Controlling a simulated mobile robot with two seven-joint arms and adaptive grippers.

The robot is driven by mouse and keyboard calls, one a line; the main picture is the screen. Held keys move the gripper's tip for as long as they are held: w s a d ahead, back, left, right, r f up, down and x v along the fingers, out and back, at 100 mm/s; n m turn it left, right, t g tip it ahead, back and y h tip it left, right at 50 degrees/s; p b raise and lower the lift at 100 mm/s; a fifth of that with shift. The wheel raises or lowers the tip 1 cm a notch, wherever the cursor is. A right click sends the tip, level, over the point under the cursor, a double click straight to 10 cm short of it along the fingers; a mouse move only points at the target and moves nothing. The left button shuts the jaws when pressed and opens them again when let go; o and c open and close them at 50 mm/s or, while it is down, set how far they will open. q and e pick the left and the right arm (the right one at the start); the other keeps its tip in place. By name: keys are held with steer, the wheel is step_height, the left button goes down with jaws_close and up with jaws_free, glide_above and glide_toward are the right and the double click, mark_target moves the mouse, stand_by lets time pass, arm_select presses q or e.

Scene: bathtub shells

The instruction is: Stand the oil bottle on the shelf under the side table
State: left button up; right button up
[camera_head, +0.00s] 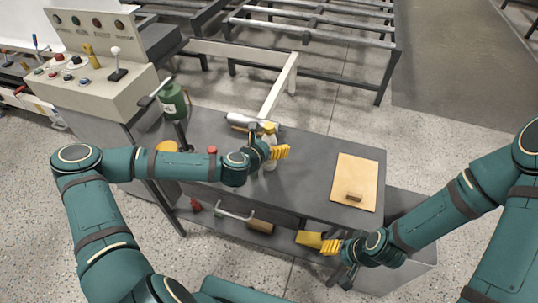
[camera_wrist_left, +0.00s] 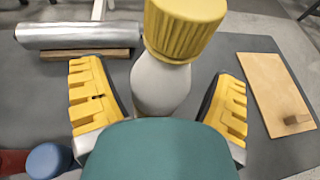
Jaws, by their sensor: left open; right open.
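A pale bottle with a ribbed yellow cap, which looks like the oil bottle (camera_head: 270,163), stands upright on the grey side table (camera_head: 316,188). In the left wrist view the bottle (camera_wrist_left: 160,84) is between the yellow fingers of my left gripper (camera_wrist_left: 158,105). My left gripper (camera_head: 279,152) is open around it, with gaps visible on both sides. The bottle's lower part is hidden by the gripper. The shelf (camera_head: 283,243) under the table is partly visible. My right gripper (camera_head: 331,246) is open and empty at the table's front, near the shelf.
The shelf holds a yellow block (camera_head: 308,239), a brown block (camera_head: 260,227) and a red item (camera_head: 195,205). A control console (camera_head: 95,80) stands at left.

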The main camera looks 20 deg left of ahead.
arm_select(q)
steer(key=c, duration=1.4)
steer(key=shift+r, duration=0.15)
